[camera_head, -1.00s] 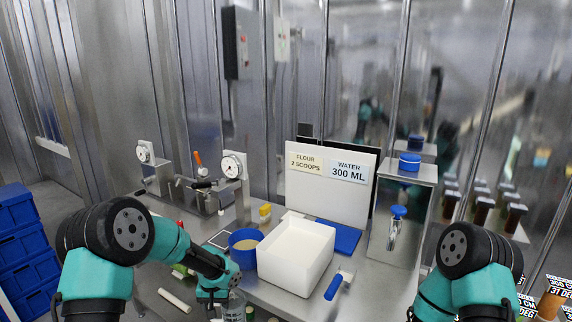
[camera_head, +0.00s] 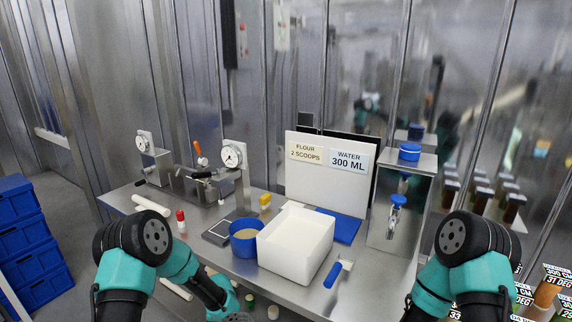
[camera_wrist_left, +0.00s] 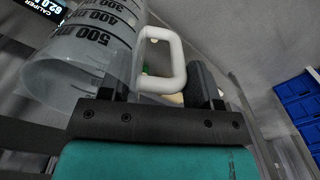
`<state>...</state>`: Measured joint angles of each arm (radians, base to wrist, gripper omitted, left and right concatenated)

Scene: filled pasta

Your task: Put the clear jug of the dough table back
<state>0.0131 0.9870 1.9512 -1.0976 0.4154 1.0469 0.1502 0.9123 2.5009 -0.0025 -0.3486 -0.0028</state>
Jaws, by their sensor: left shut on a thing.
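The clear jug (camera_wrist_left: 85,75) with black ml marks fills the upper left of the left wrist view, tilted in that picture. Its white loop handle (camera_wrist_left: 178,62) lies between the two dark fingers of my left gripper (camera_wrist_left: 160,78), which is shut on it. In the head view my left arm reaches down to the bottom edge, and the jug cannot be made out there. The steel dough table (camera_head: 292,288) lies beyond that arm. My right arm shows at the right of the head view, but its gripper is out of frame.
A white open tub (camera_head: 310,255), a blue round container (camera_head: 243,245) and a blue-handled scraper (camera_head: 334,274) stand on the table. A steel water dispenser (camera_head: 388,232) is at the right, gauges (camera_head: 232,156) at the back left. Blue crates (camera_head: 30,245) are stacked at far left.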

